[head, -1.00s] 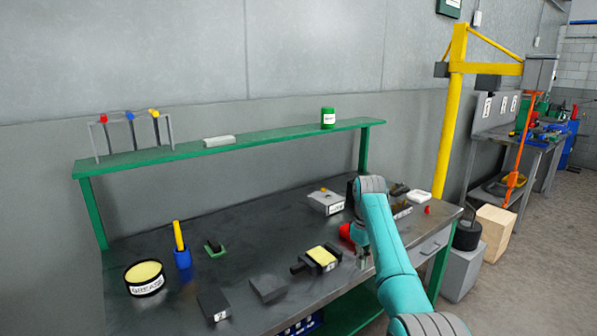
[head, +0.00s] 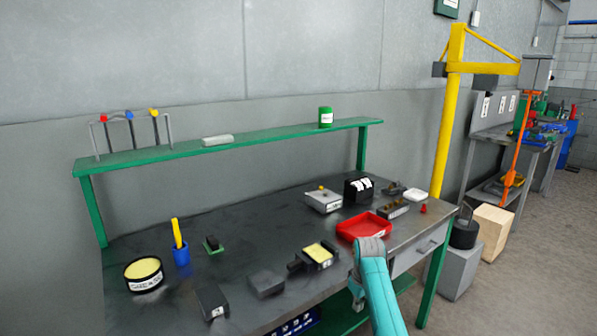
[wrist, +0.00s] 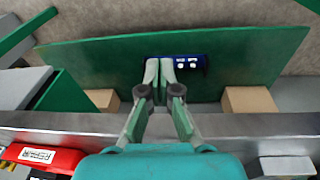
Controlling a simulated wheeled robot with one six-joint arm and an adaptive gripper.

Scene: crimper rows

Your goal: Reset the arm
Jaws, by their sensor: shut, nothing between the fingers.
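My teal arm (head: 375,290) stands at the front edge of the workbench (head: 240,225) in the head view, low and close to me. My gripper (wrist: 159,72) shows in the wrist view with its two fingers together and nothing between them. It points down in front of the bench edge, above the green lower shelf (wrist: 110,52). A blue item with white marks (wrist: 190,66) shows just beyond the fingertips; I cannot tell the gap. In the head view the fingers are hidden.
A red tray (head: 352,229) lies near the bench's right front, beside a block with a yellow top (head: 320,253). A black box (head: 358,188) and a grey box (head: 322,202) stand behind. A yellow post (head: 449,110) stands right of the bench. The bench middle is fairly clear.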

